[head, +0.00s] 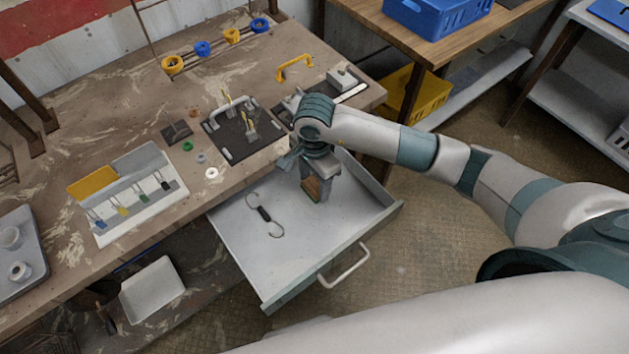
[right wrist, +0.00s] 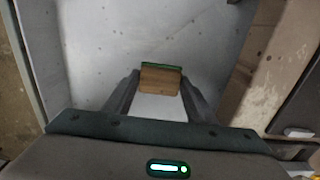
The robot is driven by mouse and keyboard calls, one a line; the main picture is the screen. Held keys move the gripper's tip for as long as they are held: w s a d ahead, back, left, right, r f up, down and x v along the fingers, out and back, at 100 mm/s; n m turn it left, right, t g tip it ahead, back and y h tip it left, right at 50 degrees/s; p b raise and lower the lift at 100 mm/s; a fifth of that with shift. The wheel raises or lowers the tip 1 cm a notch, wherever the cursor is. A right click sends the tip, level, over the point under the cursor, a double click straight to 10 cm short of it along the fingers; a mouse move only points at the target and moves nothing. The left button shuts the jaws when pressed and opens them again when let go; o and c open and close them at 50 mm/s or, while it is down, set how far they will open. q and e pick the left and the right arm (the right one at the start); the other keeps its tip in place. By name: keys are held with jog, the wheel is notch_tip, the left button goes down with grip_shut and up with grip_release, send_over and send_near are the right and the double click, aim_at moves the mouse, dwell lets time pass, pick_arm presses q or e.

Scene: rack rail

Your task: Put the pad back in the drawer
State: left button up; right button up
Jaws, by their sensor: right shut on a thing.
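The pad is a small brown wooden block with a green edge (right wrist: 161,79); it also shows in the head view (head: 311,187). My right gripper (head: 316,192) is shut on the pad, and the fingers stand on either side of it in the right wrist view (right wrist: 160,88). The gripper points down over the open drawer (head: 235,235). I cannot tell whether the pad touches the drawer floor. The drawer is pulled out from under the workbench, with a light handle (head: 344,268) on its front. My left gripper is not in view.
A dark double-ended tool (head: 264,213) lies in the drawer, left of my gripper. The workbench (head: 120,100) holds a black board with a handle (head: 240,135), a key tray (head: 128,195), coloured rings and a yellow handle (head: 295,66). The drawer's front area is clear.

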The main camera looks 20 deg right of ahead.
aim_at(314, 185)
jog(key=o, duration=1)
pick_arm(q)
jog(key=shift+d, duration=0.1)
pick_arm(e)
jog(key=shift+o, duration=0.2)
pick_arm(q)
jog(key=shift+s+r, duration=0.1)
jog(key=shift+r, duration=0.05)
pick_arm(e)
jog(key=shift+r, duration=0.15)
jog(key=shift+r, duration=0.1)
notch_tip(314, 185, up, 3)
jog(key=shift+r+b, duration=0.1)
jog(key=shift+b, duration=0.4)
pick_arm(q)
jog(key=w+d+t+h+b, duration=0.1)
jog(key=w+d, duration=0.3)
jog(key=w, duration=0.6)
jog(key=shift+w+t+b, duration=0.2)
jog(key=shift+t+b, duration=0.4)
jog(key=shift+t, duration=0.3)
pick_arm(e)
notch_tip(314, 185, up, 9)
jog(key=shift+f, duration=0.2)
